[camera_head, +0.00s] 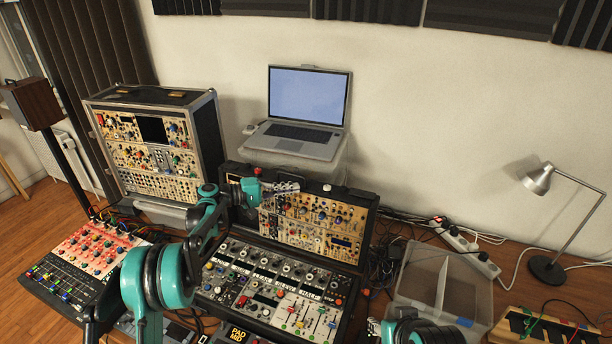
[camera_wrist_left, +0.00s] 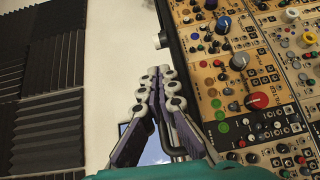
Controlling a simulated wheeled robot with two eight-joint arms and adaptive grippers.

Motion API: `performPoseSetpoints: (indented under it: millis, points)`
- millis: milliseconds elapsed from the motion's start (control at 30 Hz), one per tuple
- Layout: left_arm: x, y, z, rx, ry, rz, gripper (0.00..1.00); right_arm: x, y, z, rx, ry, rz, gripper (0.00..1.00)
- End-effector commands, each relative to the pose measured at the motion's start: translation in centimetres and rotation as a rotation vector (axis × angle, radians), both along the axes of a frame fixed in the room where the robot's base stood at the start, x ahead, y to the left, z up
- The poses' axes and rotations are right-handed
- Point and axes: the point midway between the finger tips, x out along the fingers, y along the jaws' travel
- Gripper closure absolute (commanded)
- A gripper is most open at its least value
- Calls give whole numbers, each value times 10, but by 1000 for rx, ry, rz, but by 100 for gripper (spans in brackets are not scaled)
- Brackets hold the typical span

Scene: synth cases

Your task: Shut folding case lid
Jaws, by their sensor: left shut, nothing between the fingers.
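The folding case is black and stands open on the desk. Its lid (camera_head: 325,232) is raised at the back, with beige synth panels on its inner side. Its base (camera_head: 262,272) holds rows of knobs and faders. My left gripper (camera_head: 290,187) is shut and empty at the upper left of the lid, overlapping its top edge in the head view. In the left wrist view, the closed fingers (camera_wrist_left: 161,85) are beside the lid's dark rim, with the lid panel (camera_wrist_left: 245,95) to the right. I cannot tell if they touch it. My right gripper (camera_head: 375,327) is low at the bottom edge, mostly hidden.
A laptop (camera_head: 308,105) on a clear stand is behind the lid. A rack synth (camera_head: 150,150) stands at the left, with a red mixer (camera_head: 88,250) in front. A clear bin (camera_head: 440,285), power strip (camera_head: 468,250) and lamp (camera_head: 560,215) are at the right.

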Motion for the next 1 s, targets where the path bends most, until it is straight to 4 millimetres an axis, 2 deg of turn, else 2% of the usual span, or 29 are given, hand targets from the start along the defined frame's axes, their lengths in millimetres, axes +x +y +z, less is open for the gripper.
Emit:
performPoseSetpoints:
  millis: [167,267,700,800,1000]
  points:
    - [7,1,-4,-55,-4,-14,100,0,0,4,0,0,0,60]
    - [9,-5,-5,-60,-4,-16,100,0,0,3,0,0,0,60]
    - [29,-76,-9,-57,-4,-15,100,0,0,-4,0,0,0,60]
    - [32,-86,-9,-57,-4,-15,100,0,0,-5,0,0,0,60]
    - [35,-94,-9,-57,-4,-13,100,0,0,-5,0,0,0,60]
